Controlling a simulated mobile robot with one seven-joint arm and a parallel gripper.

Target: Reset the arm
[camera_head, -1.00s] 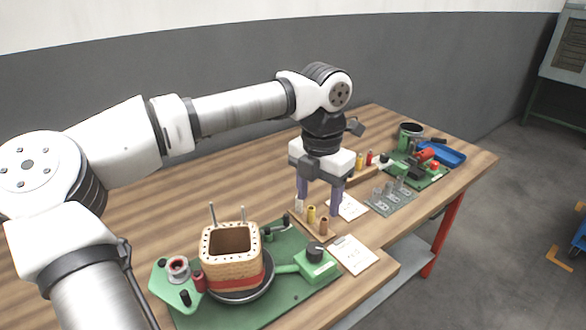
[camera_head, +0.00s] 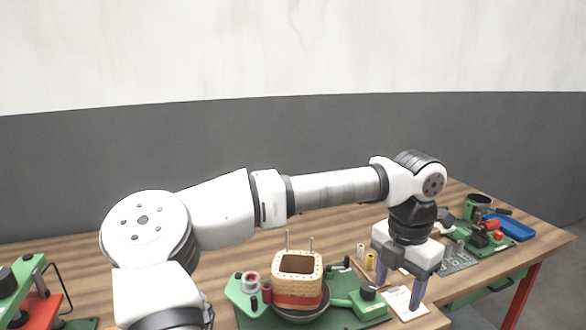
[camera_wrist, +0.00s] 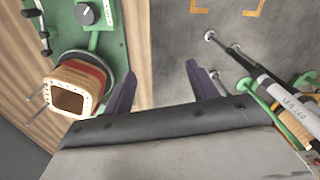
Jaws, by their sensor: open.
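My gripper (camera_head: 400,287) is open and empty, pointing down near the front edge of the workbench (camera_head: 340,222). In the head view its fingers appear in front of a white card (camera_head: 412,305), right of the square coil (camera_head: 298,283). The coil is tan with a red band and stands upright in a dark round dish on a green plate (camera_head: 262,317). In the wrist view both fingers (camera_wrist: 160,72) are apart with nothing between them; the coil (camera_wrist: 72,100) lies to their left. My arm stretches across the bench from the left.
Small spools (camera_head: 370,260) stand behind the gripper. A green fixture (camera_head: 488,238) and a blue tray (camera_head: 515,227) are at the bench's far right. Another green and red device (camera_head: 35,300) is at far left. The wrist view shows floor and a black-and-white cylinder (camera_wrist: 275,85) at right.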

